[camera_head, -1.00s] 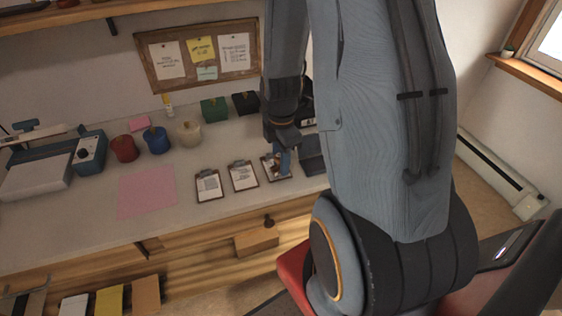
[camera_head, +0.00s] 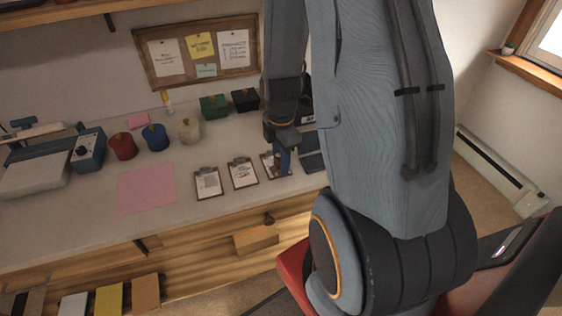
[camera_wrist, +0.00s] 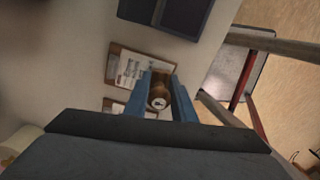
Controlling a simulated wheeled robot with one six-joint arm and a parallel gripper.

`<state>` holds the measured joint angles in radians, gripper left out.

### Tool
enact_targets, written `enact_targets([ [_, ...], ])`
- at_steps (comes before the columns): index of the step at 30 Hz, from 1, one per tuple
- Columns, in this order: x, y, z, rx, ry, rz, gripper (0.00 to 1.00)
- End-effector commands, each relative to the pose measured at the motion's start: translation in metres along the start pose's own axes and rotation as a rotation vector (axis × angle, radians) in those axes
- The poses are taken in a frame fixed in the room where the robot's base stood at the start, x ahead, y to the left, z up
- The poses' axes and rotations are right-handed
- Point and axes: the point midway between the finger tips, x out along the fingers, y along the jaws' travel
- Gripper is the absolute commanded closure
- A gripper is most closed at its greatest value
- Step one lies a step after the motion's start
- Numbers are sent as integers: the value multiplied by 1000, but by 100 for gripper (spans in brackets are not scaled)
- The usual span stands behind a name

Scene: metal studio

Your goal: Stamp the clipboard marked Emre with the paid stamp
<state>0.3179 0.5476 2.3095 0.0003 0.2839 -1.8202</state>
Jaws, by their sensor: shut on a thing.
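My gripper (camera_head: 283,163) has blue fingers shut on a stamp with a round brown wooden handle (camera_wrist: 159,97), held by the right-hand clipboard. Three clipboards with white papers lie in a row on the counter: the left (camera_head: 208,184), the middle (camera_head: 242,174) and the right (camera_head: 267,162). The right one is partly hidden by my gripper. In the wrist view, the clipboard (camera_wrist: 131,69) shows beside the stamp. Whether the stamp touches the paper cannot be told. The names on the clipboards and the stamp's face are not readable.
A dark box-like thing (camera_head: 312,160) lies just right of the right clipboard. A pink sheet (camera_head: 146,190) lies to the left. Red (camera_head: 122,147), blue (camera_head: 156,138) and white (camera_head: 188,130) containers stand behind, with green (camera_head: 214,107) and black (camera_head: 245,101) boxes farther back.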

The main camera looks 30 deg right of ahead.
Motion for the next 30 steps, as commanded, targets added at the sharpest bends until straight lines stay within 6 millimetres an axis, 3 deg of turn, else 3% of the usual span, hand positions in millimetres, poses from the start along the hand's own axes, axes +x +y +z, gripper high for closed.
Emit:
enact_targets([
  [8, -7, 0, 0, 0, 0, 0, 98],
  [30, -71, 0, 0, -1, 0, 0, 98],
])
